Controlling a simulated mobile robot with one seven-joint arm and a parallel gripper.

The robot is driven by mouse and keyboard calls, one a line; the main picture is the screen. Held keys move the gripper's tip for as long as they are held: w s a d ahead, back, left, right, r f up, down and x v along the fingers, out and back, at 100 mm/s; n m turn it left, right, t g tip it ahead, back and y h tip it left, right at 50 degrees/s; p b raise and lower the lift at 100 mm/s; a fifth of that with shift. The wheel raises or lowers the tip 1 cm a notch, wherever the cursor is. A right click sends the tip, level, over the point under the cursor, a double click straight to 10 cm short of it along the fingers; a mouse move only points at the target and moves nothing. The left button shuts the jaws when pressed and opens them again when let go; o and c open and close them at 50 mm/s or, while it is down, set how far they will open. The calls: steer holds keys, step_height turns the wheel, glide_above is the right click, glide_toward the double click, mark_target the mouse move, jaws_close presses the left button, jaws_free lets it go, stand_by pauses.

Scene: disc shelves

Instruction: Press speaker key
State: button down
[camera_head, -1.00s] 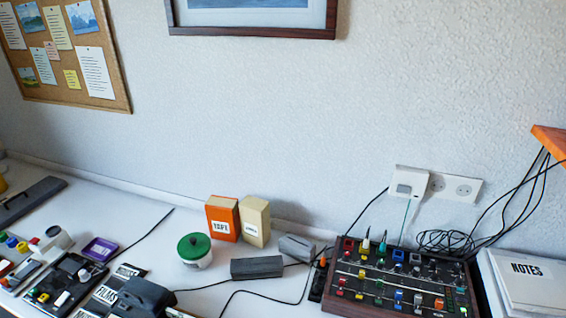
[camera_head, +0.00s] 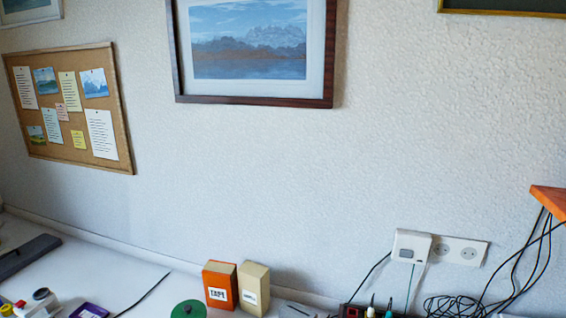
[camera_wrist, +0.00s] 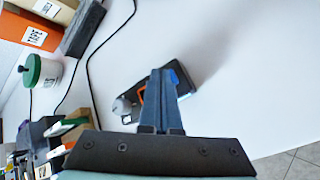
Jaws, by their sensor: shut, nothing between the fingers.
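No part marked as a speaker key can be made out. In the wrist view a small dark device (camera_wrist: 187,82) lies on the white table, with a round grey knob (camera_wrist: 122,105), an orange part (camera_wrist: 142,93) and a blue part (camera_wrist: 175,78). My gripper (camera_wrist: 163,72) is shut and empty, its fingers in front of the device and hiding its middle. I cannot tell whether they touch it. The head view does not show my gripper.
An orange box (camera_head: 220,286), a cream box (camera_head: 253,287) and a green-lidded jar (camera_head: 189,309) stand by the wall. A black cable (camera_wrist: 92,75) curves across the table beside the device. The table right of the device is clear in the wrist view.

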steer(key=shift+r+p, duration=0.6)
steer(key=shift+r, duration=0.05)
step_height(320, 180, up, 6)
steer(key=p, duration=0.6)
